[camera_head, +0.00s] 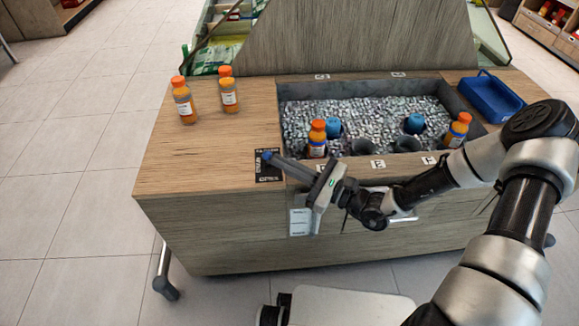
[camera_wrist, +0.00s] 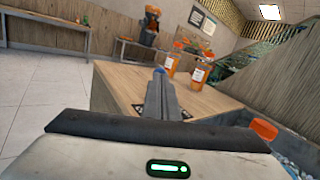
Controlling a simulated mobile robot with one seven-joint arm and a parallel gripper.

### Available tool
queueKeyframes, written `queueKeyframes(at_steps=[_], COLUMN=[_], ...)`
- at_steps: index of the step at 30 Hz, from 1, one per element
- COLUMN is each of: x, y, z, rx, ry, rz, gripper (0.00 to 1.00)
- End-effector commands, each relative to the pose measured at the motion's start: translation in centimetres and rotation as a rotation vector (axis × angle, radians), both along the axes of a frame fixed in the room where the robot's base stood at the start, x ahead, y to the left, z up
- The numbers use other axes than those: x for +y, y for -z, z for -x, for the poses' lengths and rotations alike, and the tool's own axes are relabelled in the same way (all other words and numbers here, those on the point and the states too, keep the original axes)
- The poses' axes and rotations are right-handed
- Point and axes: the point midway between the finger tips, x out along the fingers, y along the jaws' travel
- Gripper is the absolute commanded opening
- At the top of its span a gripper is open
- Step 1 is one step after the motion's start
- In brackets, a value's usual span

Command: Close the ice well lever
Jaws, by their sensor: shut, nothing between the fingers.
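The ice well (camera_head: 300,95) is a dark-rimmed bin of ice set in the wooden counter, in the head view. I cannot clearly make out its lever; a pale bar (camera_head: 404,219) shows on the counter's front, partly behind my arm, and I cannot tell if it is the lever. My gripper (camera_head: 267,156) is shut and empty, its blue-tipped fingers pointing left over the counter's front edge, left of the well. In the wrist view, my shut gripper (camera_wrist: 158,72) points over the counter top.
Two orange bottles (camera_head: 184,103) (camera_head: 229,92) stand on the counter's left part. Bottles (camera_head: 317,141) (camera_head: 457,131) and blue-capped items (camera_head: 414,124) sit in the well. A blue tray (camera_head: 491,97) lies at the right. The counter's left front (camera_head: 190,165) is clear.

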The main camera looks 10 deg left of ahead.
Motion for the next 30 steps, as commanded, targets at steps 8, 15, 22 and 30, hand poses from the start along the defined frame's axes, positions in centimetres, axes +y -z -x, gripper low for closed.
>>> queueKeyframes(at_steps=[8, 15, 22, 30], x=[0.0, 0.1, 0.3, 0.9], y=[-0.1, -0.8, -2.0, -3.3], z=[0.0, -0.4, -1.2, -3.3], rx=[0.003, 0.052, 0.156, 0.389], ry=[0.0, -0.001, -0.002, -0.002], rz=[0.001, 0.014, 0.039, 0.098], gripper=[0.0, 0.0, 0.0, 0.0])
